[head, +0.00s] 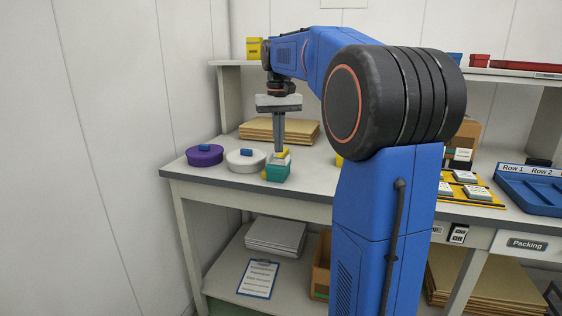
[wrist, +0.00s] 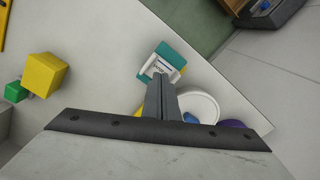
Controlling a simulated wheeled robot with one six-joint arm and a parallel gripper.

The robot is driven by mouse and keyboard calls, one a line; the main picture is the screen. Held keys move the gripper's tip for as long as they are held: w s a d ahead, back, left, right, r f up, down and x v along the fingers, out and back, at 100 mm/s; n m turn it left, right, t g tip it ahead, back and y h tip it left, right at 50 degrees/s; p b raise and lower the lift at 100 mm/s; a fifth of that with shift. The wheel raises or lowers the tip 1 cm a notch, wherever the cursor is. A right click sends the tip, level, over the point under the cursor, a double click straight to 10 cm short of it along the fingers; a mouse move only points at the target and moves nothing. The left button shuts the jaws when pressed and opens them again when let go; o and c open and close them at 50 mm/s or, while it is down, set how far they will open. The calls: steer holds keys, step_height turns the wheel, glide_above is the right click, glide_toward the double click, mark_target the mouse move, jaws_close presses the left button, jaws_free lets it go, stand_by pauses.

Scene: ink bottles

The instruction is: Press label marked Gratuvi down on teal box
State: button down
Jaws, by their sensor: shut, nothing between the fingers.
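The teal box (head: 277,174) stands near the front edge of the bench, left of my arm. It also shows in the wrist view (wrist: 178,54). A white label (wrist: 160,68) with dark print lies over its top; the print is too small and too covered to read fully. My gripper (head: 279,151) points straight down over the box, its fingers together and empty. In the wrist view the fingertips (wrist: 160,77) overlap the label's edge; I cannot tell whether they touch it. Yellow pieces show beside the box.
A white round container (head: 245,160) and a purple one (head: 205,156), both with blue knobs, stand left of the box. Flat cardboard (head: 292,131) lies behind. In the wrist view a yellow cube (wrist: 44,74) and a green cube (wrist: 14,92) stand apart.

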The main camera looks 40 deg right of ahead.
mark_target(279, 162)
steer(key=shift+r, duration=1.85)
steer(key=s+a+f+n+t, duration=0.2)
steer(key=s+a+f, duration=0.6)
steer(key=s+a, duration=0.5)
steer(key=s+a+f+n+t, duration=0.1)
steer(key=s+a+f, duration=0.1)
steer(key=s+f, duration=0.6)
steer(key=s+a+f+n+t, duration=0.1)
steer(key=s+a+f, duration=0.2)
steer(key=s+f, duration=0.5)
steer(key=shift+a+f+t, duration=0.25)
steer(key=shift+t, duration=0.15)
steer(key=shift+d, duration=0.15)
